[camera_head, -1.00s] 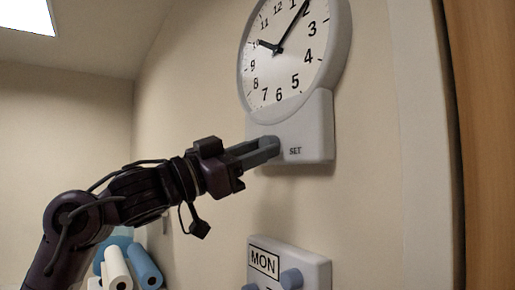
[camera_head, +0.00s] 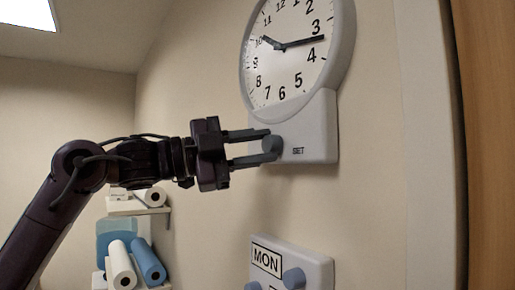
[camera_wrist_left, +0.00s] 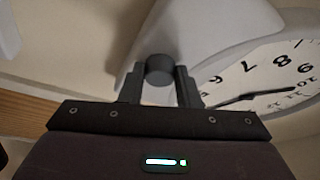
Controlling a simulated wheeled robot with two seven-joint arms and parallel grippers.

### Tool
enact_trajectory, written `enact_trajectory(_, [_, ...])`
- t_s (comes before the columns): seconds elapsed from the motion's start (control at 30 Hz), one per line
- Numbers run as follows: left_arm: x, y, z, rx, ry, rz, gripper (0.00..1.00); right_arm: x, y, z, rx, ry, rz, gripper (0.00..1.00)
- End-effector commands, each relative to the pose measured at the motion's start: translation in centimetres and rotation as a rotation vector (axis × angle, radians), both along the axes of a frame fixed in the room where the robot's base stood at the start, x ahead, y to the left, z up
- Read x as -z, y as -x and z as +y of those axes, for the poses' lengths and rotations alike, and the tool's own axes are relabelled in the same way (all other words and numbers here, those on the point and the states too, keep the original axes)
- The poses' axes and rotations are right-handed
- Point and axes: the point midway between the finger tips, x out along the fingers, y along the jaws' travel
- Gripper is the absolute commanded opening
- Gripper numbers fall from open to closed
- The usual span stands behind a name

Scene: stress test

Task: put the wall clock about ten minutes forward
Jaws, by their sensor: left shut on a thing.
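The white wall clock (camera_head: 292,62) hangs at the upper right in the head view, its top cut off. Its short hand points near 10 and its long hand points just past 3. Below the dial is a pale panel marked SET (camera_head: 318,125), with a round grey knob (camera_head: 272,146). My left gripper (camera_head: 262,147) is shut on that knob, one finger above and one below. In the left wrist view the knob (camera_wrist_left: 159,69) sits between the two fingers, and part of the clock face (camera_wrist_left: 262,82) shows at right. My right gripper is not in view.
A second pale panel marked MON (camera_head: 300,258), with grey knobs, is on the wall below the clock. White and blue rolls (camera_head: 149,262) lie on shelves at lower left. A wooden edge (camera_head: 488,150) stands at far right. The wall between the panels is bare.

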Motion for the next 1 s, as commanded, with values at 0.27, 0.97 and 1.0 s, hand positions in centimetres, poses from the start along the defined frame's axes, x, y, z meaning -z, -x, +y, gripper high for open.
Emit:
enact_trajectory(0.27, [-0.05,-0.02,0.03,0.000,-0.042,-0.060,0.07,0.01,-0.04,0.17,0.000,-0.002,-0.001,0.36])
enact_trajectory(0.97, [-0.03,-0.02,0.00,0.000,-0.046,-0.066,0.51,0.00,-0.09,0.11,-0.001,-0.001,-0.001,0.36])
enact_trajectory(1.0, [-0.03,-0.02,-0.01,0.000,-0.046,-0.066,0.51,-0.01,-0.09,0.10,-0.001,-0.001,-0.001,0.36])
